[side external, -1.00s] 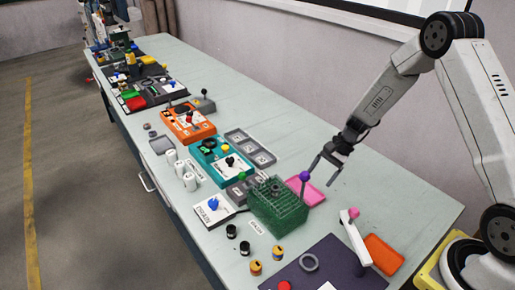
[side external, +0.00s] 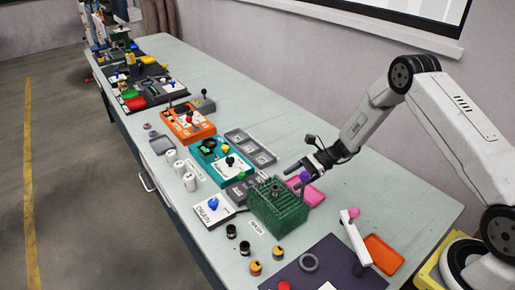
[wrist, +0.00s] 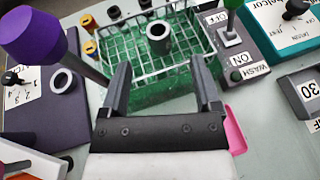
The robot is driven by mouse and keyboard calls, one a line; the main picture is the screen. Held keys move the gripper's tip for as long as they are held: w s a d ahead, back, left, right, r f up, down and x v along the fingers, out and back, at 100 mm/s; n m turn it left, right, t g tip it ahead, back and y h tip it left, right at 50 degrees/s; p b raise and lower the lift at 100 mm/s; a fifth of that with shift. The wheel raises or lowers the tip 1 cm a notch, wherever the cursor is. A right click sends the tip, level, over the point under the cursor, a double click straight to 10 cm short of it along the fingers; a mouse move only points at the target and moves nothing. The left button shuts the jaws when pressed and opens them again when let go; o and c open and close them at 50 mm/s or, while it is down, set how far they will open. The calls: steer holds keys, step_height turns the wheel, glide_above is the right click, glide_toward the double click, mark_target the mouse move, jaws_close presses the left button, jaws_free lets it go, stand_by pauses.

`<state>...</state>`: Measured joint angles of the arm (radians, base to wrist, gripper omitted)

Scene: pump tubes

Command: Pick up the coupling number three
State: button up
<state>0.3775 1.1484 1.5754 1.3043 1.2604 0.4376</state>
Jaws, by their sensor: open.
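No readable number shows on either ring. My gripper (wrist: 162,72) is open and empty, its fingers pointing toward the rack. The standing coupling is beyond the fingertips, roughly midway between them, not touched.
A purple ball on a stick (wrist: 32,32) rises close left of my gripper. A pink tray (wrist: 235,130) lies at the right. A switch box (wrist: 232,40) marked ON and OFF adjoins the rack. Black and yellow cylinders (side external: 256,268) stand along the table front.

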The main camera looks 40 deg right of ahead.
mark_target(277, 186)
steer(key=shift+x, duration=3.2)
steer(key=shift+s+r, duration=0.1)
jaws_close()
